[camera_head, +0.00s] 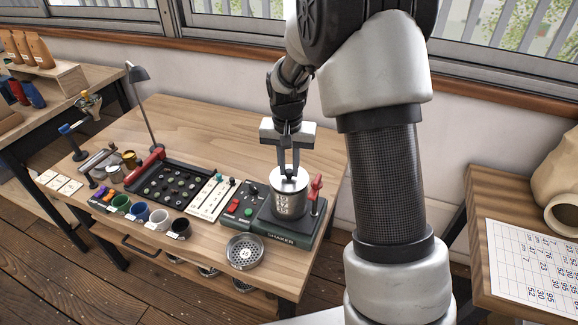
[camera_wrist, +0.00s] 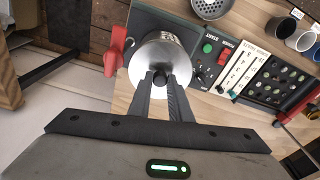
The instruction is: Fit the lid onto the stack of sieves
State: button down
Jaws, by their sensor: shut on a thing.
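The stack of sieves (camera_head: 288,204) is a silver cylinder with dark printed numbers, upright on the green shaker (camera_head: 272,231). The round silver lid (camera_head: 299,184) is at the top of the stack, and it fills the middle of the wrist view (camera_wrist: 143,62). My gripper (camera_head: 289,178) points down from above, its fingers shut on the dark knob at the lid's centre. In the wrist view the fingertips (camera_wrist: 160,80) close on this knob. The lid looks roughly level and centred; I cannot tell whether its rim is fully seated. The fingers hide part of the lid.
A red-handled clamp (camera_head: 316,190) stands close to the stack's right. A loose perforated sieve (camera_head: 245,251) is at the table's front edge. Several coloured cups (camera_head: 159,217), a dark bean tray (camera_head: 170,184) and a lamp (camera_head: 140,75) are to the left. The table's back is clear.

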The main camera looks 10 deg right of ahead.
aim_at(288, 182)
jog(key=shift+f+b, duration=0.35)
jog(key=shift+f, duration=0.25)
jog(key=c, duration=1.9)
grip_release()
notch_tip(288, 182, up, 11)
jog(key=s+p, duration=0.1)
jog(key=p, duration=0.6)
jog(key=shift+a, duration=0.25)
jog(key=shift+s, duration=0.1)
jog(key=s+r+n+t, duration=0.2)
jog(key=s+r, duration=1)
jog(key=r, duration=0.2)
jog(key=s+r+n+t, duration=0.2)
jog(key=s+r, duration=0.1)
jog(key=s, duration=1)
jog(key=shift+s+d+r+y+p, duration=0.25)
jog(key=shift+s+r+y+p, duration=0.05)
jog(key=shift+s+p, duration=0.05)
